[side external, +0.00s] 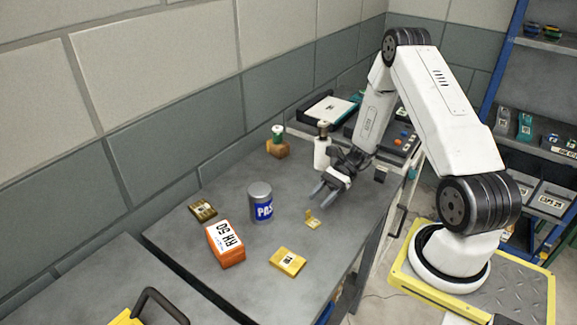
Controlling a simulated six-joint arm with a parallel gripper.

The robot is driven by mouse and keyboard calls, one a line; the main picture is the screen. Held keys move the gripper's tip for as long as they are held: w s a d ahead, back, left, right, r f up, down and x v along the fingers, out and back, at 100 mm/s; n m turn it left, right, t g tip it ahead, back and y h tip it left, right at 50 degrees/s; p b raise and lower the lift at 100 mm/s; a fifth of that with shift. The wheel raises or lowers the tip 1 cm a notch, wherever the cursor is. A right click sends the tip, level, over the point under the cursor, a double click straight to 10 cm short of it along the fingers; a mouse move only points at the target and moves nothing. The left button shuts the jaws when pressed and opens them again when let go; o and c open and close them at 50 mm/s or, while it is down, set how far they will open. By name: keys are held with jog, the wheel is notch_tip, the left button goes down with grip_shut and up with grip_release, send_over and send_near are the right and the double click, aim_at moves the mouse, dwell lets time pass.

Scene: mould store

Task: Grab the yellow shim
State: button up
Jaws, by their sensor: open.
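Two yellow pieces lie on the grey bench. A small yellow piece (313,222) has a label and a raised part at its upper left. A larger flat yellow block (287,261) with a white label lies nearer the bench's front edge. I cannot tell for certain which one is the yellow shim. My gripper (319,197) is open, with its fingers pointing down and left. It is above and behind the small yellow piece, apart from it, and farther from the larger block. Nothing shows between the fingers.
A grey-blue can (261,203), an orange box (225,244) and a dark yellow-brown block (203,210) stand to the left. A white bottle (322,153) stands close behind my gripper. A wooden block (278,148) with a green top is farther back. The bench (178,238) is bare between them.

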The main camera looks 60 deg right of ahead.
aim_at(310, 210)
jog(key=shift+x, duration=2.85)
jog(key=shift+s, duration=0.2)
grip_shut()
